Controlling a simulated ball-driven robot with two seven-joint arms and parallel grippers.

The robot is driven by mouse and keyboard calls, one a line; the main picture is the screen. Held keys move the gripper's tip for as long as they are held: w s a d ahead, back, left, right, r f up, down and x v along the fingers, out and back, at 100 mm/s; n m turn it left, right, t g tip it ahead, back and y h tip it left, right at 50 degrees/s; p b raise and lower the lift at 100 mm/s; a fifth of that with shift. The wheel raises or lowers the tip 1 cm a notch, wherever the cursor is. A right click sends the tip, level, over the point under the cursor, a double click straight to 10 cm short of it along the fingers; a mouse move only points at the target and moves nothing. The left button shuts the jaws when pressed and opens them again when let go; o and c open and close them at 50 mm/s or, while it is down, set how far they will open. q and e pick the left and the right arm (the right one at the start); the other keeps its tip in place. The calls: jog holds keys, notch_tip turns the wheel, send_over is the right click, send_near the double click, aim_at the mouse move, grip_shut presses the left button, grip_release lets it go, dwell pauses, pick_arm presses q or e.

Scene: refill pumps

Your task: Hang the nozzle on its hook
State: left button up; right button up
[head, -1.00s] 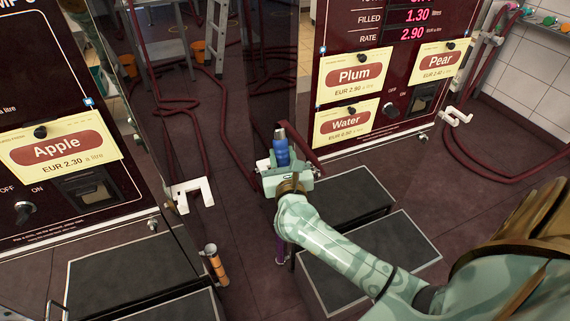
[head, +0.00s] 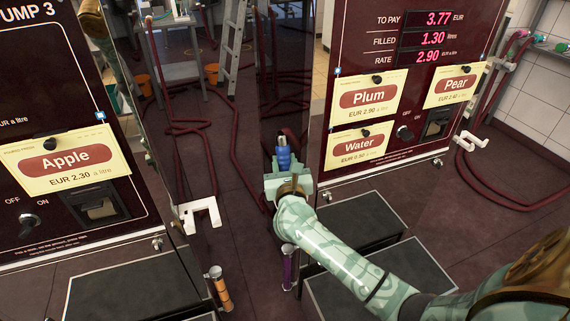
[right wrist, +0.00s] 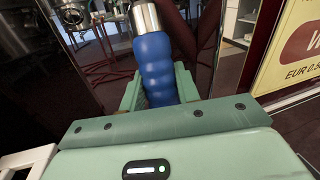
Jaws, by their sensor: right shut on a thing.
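My right gripper (head: 287,184) is shut on the nozzle (head: 284,158), which has a ribbed blue grip and a metal end. The nozzle points up, and its grip sits between the fingers in the right wrist view (right wrist: 158,66). A white hook (head: 200,214) juts out at the lower corner of the Apple pump, left of and apart from the gripper. Another white hook (head: 472,141) is at the side of the Plum, Pear and Water pump, farther right. The gripper hides the nozzle's lower part. My left gripper is out of view.
The Apple pump (head: 62,215) stands at left; the pump with price cards (head: 400,165) stands behind at right. Dark-topped steps (head: 380,285) lie below my right arm. Upright purple (head: 288,268) and orange (head: 219,290) handles stand nearby. Dark red hoses (head: 490,190) lie on the floor.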

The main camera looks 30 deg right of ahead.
jog(key=shift+f+b, duration=0.95)
jog(key=shift+f, duration=0.25)
jog(key=o, duration=1.2)
jog(key=shift+r, duration=0.1)
jog(key=shift+s, duration=0.1)
jog(key=p+v, duration=0.3)
jog(key=v, duration=1.3)
jog(key=shift+s, duration=0.1)
